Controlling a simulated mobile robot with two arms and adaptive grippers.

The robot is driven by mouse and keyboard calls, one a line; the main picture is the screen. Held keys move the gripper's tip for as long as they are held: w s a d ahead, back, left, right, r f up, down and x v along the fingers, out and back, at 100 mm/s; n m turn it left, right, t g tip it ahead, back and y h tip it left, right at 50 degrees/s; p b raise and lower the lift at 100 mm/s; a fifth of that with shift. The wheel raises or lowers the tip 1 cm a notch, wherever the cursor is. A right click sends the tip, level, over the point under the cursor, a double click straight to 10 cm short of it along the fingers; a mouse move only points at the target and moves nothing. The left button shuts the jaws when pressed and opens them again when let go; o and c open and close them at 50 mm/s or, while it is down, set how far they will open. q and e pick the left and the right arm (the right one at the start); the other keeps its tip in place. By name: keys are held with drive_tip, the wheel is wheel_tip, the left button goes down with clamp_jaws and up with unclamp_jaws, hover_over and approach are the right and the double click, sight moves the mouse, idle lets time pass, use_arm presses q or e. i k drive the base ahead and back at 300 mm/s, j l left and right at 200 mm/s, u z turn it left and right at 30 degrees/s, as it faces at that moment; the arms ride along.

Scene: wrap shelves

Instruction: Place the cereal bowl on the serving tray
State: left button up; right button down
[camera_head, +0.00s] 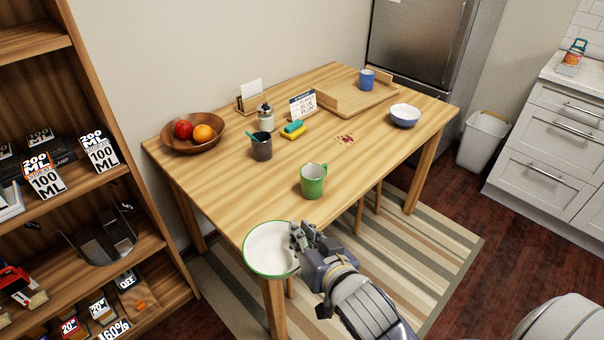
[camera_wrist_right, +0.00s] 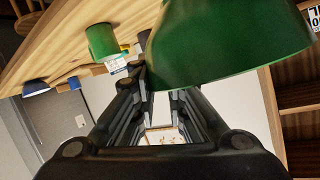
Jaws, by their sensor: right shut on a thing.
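A white bowl with a green rim (camera_head: 268,250) is at the table's near corner, held at its right rim by my right gripper (camera_head: 300,235). In the right wrist view its green outside (camera_wrist_right: 225,45) fills the upper right, against the fingers. Whether its base touches the tabletop is hidden. A second, smaller bowl, blue outside and white inside (camera_head: 405,116), stands near the table's right edge. The wooden serving tray (camera_head: 375,97) lies at the far end of the table, with a blue mug (camera_head: 367,79) on it. My left gripper is not in view.
A green mug (camera_head: 313,182) stands on the table (camera_head: 230,190) between the held bowl and the tray. A dark cup (camera_head: 262,149), sponge (camera_head: 292,130), sign (camera_head: 303,105) and fruit bowl (camera_head: 193,136) stand further back. A red-brown stain (camera_head: 345,140) marks the clear middle right. Shelves (camera_head: 150,240) stand left.

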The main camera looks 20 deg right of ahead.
sight(341, 99)
drive_tip(key=i+l, duration=0.2)
drive_tip(key=l, duration=0.15)
drive_tip(key=i+l+u, duration=0.15)
drive_tip(key=l, duration=0.25)
drive_tip(key=i+l, duration=0.25)
drive_tip(key=l, duration=0.15)
drive_tip(key=i+l+u, duration=0.1)
drive_tip(key=l, duration=0.3)
drive_tip(key=i+l, duration=0.25)
drive_tip(key=l, duration=0.15)
drive_tip(key=i+l+u, duration=0.15)
drive_tip(key=l, duration=0.25)
drive_tip(key=i+l, duration=0.15)
drive_tip(key=l, duration=0.25)
drive_tip(key=i+l+u, duration=0.1)
drive_tip(key=l, duration=0.35)
